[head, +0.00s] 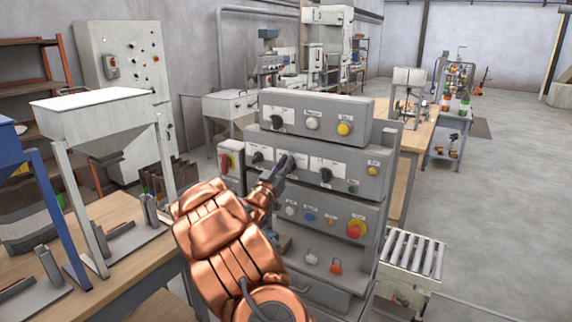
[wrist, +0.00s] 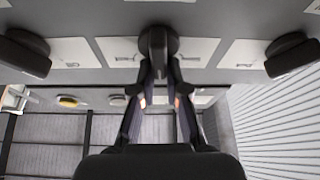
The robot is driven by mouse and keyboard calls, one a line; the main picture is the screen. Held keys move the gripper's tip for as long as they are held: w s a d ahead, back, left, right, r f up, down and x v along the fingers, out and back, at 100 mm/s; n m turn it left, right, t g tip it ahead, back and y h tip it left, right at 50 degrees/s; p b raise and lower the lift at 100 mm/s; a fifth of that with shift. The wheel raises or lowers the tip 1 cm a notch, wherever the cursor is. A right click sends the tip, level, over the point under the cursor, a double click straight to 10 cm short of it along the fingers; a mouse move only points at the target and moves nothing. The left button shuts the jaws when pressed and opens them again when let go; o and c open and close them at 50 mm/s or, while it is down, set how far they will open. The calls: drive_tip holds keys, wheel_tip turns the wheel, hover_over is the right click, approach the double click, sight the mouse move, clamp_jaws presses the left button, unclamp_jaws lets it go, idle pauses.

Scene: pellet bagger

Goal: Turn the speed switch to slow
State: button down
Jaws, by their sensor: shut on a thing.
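A grey control panel (head: 310,150) stands in the middle of the head view, with black rotary switches on white label plates. My gripper (head: 282,168) reaches to the middle row and is shut on the middle black switch there. In the wrist view, the two fingers of my gripper (wrist: 159,72) close on both sides of this switch (wrist: 158,42), whose handle points toward the bottom of the picture. Its label is too small to read, so I cannot tell the speed setting. The fingers partly hide the switch in the head view.
Neighbouring black switches sit left (wrist: 25,52) and right (wrist: 290,55) of the held one. A red emergency button (head: 356,228) is lower on the panel. A roller conveyor (head: 412,254) stands right, a wooden table (head: 110,225) left. Open floor lies at the right.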

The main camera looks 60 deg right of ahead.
drive_tip(key=shift+w+d+f+n+t+y, duration=0.1)
drive_tip(key=shift+f+n+t+y, duration=0.4)
drive_tip(key=shift+n, duration=1.6)
drive_tip(key=shift+w+f+n+t+y, duration=0.15)
drive_tip(key=shift+n+t+y, duration=0.4)
drive_tip(key=shift+n+t, duration=1.15)
drive_tip(key=shift+w+d+f+n+t+y, duration=0.1)
drive_tip(key=shift+f+n+t+y, duration=0.3)
drive_tip(key=shift+n, duration=2.1)
drive_tip(key=shift+r, duration=0.1)
drive_tip(key=c, duration=1.4)
unclamp_jaws()
drive_tip(key=shift+a, duration=0.1)
drive_tip(key=shift+o, duration=1.1)
drive_tip(key=shift+r, duration=0.15)
drive_tip(key=shift+w+r, duration=0.15)
drive_tip(key=shift+r, duration=0.1)
drive_tip(key=shift+a, duration=0.15)
